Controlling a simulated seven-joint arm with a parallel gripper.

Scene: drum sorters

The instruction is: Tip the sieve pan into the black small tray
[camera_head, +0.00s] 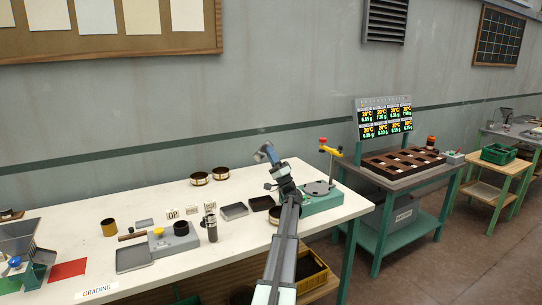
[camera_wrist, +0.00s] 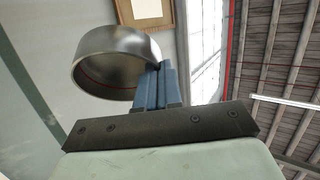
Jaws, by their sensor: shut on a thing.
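My gripper (camera_head: 267,154) is raised above the back right of the white table. In the wrist view its blue fingers (camera_wrist: 156,86) are shut on the rim of a round metal pan, the sieve pan (camera_wrist: 118,58). The pan is to the left of the fingers and tilted, with part of its inner wall showing; I cannot tell what is in it. A small black tray (camera_head: 261,203) lies on the table below my gripper, partly hidden near my arm.
A grey tray (camera_head: 234,211) lies left of the black one, and a larger grey tray (camera_head: 134,258) lies at the front left. Two round sieves (camera_head: 200,178) stand at the back. A green-based stand (camera_head: 322,197) with a post is close right of my arm.

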